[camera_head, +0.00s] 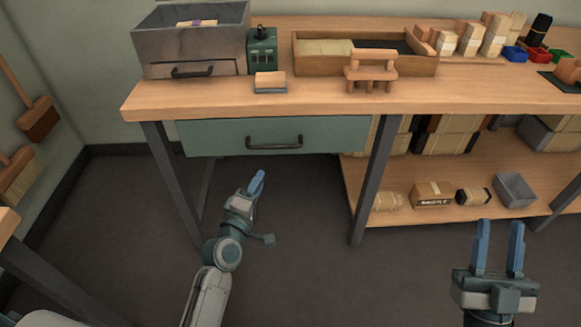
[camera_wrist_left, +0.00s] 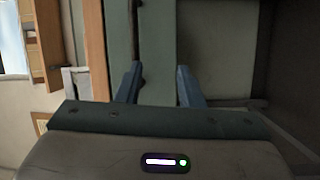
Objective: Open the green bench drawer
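The green bench drawer (camera_head: 215,138) sits under the wooden bench top and looks shut. Its dark bar handle (camera_head: 274,143) is on the middle of its front. My left gripper (camera_head: 257,182) is below the handle and slightly left of it in the head view, apart from it. In the left wrist view the fingers (camera_wrist_left: 158,78) are spread with nothing held between them. The green drawer front (camera_wrist_left: 154,40) and the dark handle (camera_wrist_left: 136,35) show beyond, the handle in line with the left finger. My right gripper (camera_head: 499,232) is open and empty at the lower right.
The bench top (camera_head: 210,98) overhangs the drawer. A dark bench leg (camera_head: 376,185) stands right of it, another (camera_head: 172,185) left. A lower shelf (camera_head: 400,217) holds boxes at right. A grey metal box (camera_head: 160,50) stands on top. Floor before the drawer is clear.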

